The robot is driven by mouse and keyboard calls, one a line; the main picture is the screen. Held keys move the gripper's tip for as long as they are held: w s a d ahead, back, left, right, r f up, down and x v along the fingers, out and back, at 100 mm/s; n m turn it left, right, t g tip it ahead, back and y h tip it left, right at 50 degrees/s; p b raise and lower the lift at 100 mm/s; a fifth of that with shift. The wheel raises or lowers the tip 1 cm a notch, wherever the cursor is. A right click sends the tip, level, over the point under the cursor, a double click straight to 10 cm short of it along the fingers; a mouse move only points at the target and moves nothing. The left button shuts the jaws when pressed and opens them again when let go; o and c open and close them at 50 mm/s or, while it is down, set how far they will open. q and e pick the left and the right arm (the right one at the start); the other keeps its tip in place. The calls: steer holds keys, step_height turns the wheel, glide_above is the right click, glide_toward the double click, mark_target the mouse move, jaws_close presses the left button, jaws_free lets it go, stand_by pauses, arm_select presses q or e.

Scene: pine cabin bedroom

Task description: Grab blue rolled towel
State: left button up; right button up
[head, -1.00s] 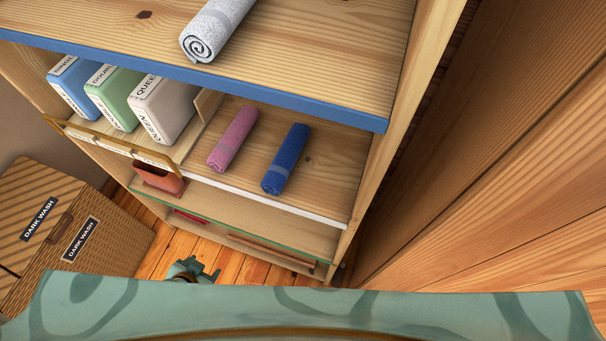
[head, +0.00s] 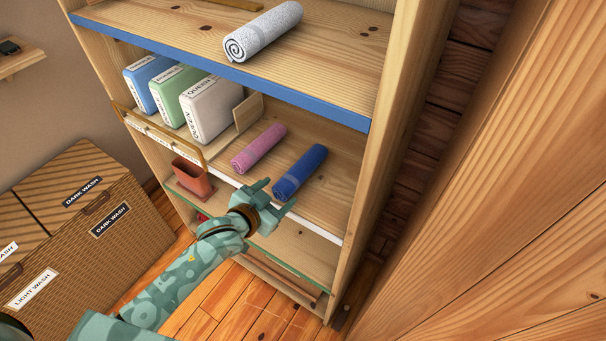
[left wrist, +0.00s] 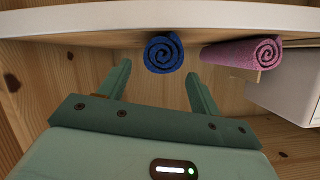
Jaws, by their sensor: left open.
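The blue rolled towel (head: 303,170) lies on the white-edged middle shelf, to the right of the pink rolled towel (head: 259,148). My left gripper (head: 278,195) is open and empty at the front edge of that shelf, close to the blue towel's near end. In the left wrist view the blue towel's spiral end (left wrist: 163,52) shows between and beyond the two spread fingers (left wrist: 160,88). The pink towel (left wrist: 243,52) shows there to the right of the fingers. My right gripper is not in view.
Boxed sheet sets (head: 205,108) stand left of the towels behind a low rail. A grey-white rolled towel (head: 263,32) lies on the blue-edged shelf (head: 220,75) above. Wicker laundry hampers (head: 75,230) stand at the left.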

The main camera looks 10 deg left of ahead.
mark_target(289, 185)
arm_select(q)
steer(key=shift+x, duration=0.8)
steer(key=b+x, duration=0.1)
steer(key=x, duration=0.2)
steer(key=shift+w+d+f+b, duration=0.2)
steer(key=shift+w+f+b, duration=0.05)
steer(key=shift+f+b, duration=0.15)
steer(key=shift+w+d, duration=0.1)
steer(key=shift+w, duration=0.35)
steer(key=shift+s, duration=0.1)
steer(key=shift+c, duration=0.6)
steer(key=c, duration=0.6)
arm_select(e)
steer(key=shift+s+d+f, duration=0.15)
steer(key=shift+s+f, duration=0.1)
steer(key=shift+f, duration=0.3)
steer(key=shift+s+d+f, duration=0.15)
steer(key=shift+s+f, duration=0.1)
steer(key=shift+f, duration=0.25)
